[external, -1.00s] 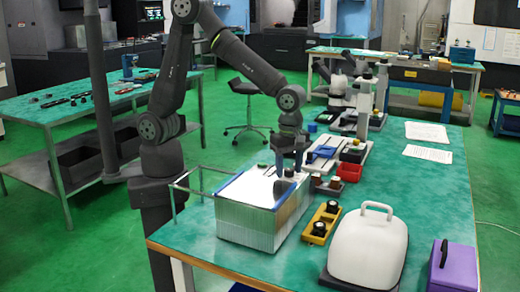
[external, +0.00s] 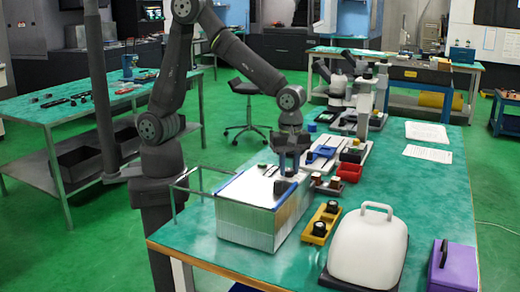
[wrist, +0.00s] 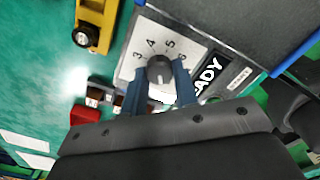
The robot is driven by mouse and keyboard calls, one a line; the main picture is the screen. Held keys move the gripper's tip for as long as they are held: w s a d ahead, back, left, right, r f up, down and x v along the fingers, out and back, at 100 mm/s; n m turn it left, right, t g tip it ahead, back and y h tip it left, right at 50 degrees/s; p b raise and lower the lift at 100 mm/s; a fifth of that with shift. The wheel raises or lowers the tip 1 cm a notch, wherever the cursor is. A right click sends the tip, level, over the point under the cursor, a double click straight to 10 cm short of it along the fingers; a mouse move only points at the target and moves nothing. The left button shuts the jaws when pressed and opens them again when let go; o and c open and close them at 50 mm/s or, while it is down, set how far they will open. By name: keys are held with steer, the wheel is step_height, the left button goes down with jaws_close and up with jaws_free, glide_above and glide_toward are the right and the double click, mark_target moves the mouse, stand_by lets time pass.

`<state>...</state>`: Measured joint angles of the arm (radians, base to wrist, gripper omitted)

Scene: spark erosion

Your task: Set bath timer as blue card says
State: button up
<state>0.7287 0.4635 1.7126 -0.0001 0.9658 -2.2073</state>
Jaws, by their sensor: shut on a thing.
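The bath timer is a dark round knob (wrist: 160,72) on a pale dial plate in the wrist view. The numbers 3, 4, 5 and 6 show around its top side; which one its mark points to I cannot tell. My gripper (wrist: 160,82) is shut on the knob, one blue finger on each side. In the external view my gripper (external: 291,172) is low at the far right end of the ribbed bath box (external: 245,225), and hides the knob there. I cannot make out a blue card in either view.
A yellow tray (external: 321,222) with black round parts and a white handled cover (external: 367,245) stand beside the box. A red bin (external: 349,173) and fixtures stand behind. A purple box (external: 454,266) is at right. Papers (external: 427,132) lie on the table, with clear green surface around them.

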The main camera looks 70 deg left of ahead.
steer(key=m, duration=0.5)
steer(key=shift+m, duration=0.3)
steer(key=m, duration=1.1)
steer(key=shift+d, duration=0.1)
steer(key=m, duration=0.9)
steer(key=shift+m, duration=0.4)
steer(key=m, duration=1)
steer(key=shift+m, duration=0.4)
steer(key=m, duration=0.4)
steer(key=shift+m, duration=0.3)
